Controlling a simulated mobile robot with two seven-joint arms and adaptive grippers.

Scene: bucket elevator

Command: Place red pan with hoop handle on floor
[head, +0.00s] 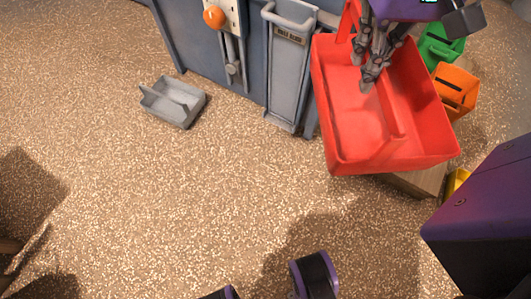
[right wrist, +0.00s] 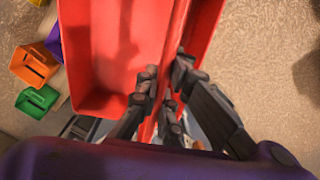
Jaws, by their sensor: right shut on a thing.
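The red pan (head: 350,115) is a wide open tray with raised walls, at the upper right of the head view. It also fills the top of the right wrist view (right wrist: 115,50). My right gripper (head: 366,66) reaches over its far part. In the right wrist view my right gripper (right wrist: 161,90) has its fingers on either side of a red bar of the pan, shut on it. The pan appears raised above the speckled floor (head: 220,190) and slightly tilted. The hoop handle is partly hidden by the fingers. I cannot make out my left gripper.
A grey cabinet (head: 213,58) with an orange knob (head: 214,16) and grey chute (head: 288,75) stands behind. A grey divided pan (head: 172,101) lies on the floor. A wooden block (head: 420,181) is below the red pan; green (head: 440,46) and orange (head: 456,88) bins stand right. Middle floor is clear.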

